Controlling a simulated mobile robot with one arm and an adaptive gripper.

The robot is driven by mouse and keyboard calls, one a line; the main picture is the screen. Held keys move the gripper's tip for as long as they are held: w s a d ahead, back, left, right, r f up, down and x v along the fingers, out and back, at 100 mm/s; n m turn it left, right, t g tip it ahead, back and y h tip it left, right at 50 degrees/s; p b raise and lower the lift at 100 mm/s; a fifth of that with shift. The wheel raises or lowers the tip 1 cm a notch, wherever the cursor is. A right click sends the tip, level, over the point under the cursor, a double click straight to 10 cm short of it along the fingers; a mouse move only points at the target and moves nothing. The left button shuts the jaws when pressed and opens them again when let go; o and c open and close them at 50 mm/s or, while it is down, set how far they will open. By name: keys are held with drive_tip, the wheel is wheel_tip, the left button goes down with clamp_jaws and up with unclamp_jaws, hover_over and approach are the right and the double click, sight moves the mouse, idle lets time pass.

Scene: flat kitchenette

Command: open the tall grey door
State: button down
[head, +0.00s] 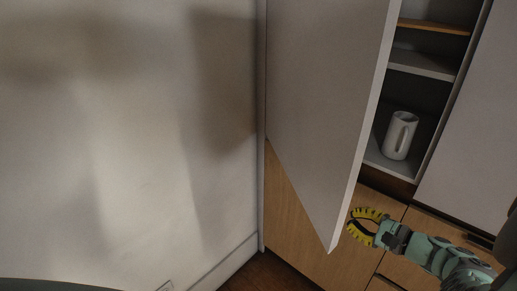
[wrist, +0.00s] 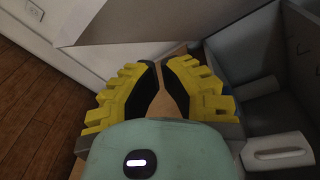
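The tall grey door (head: 322,100) stands swung well out from its cabinet, its left side by the wall corner. Its free edge and lower corner hang just left of my gripper. Behind it the cabinet interior (head: 418,95) shows, with shelves and a white pitcher (head: 400,135) on the lower one. My gripper (head: 352,221) is open and empty, its yellow fingers beside the door's lower free edge. In the wrist view the fingers (wrist: 163,68) are apart, and the door (wrist: 165,28) crosses just beyond the tips. I cannot tell whether they touch it.
Wooden drawer fronts (head: 385,205) lie below the cabinet. Another grey door (head: 475,130) is closed on the right. Bare wooden floor (wrist: 35,110) shows at left in the wrist view.

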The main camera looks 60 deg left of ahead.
drive_tip(key=w+d+r+n+g+p, duration=0.2)
drive_tip(key=d+r+n, duration=0.25)
drive_tip(key=r, duration=0.45)
drive_tip(key=w+d+r+n+g+p, duration=0.2)
drive_tip(key=d+r+n, duration=0.2)
drive_tip(key=d+r, duration=0.3)
drive_tip(key=s+d+r+p+x, duration=0.1)
drive_tip(key=s+p+x, duration=0.1)
drive_tip(key=p+x, duration=0.6)
drive_tip(key=shift+s+r+p+x, duration=0.25)
drive_tip(key=shift+r+p+x, duration=0.15)
drive_tip(key=shift+x, duration=2.4)
drive_tip(key=shift+s, duration=0.1)
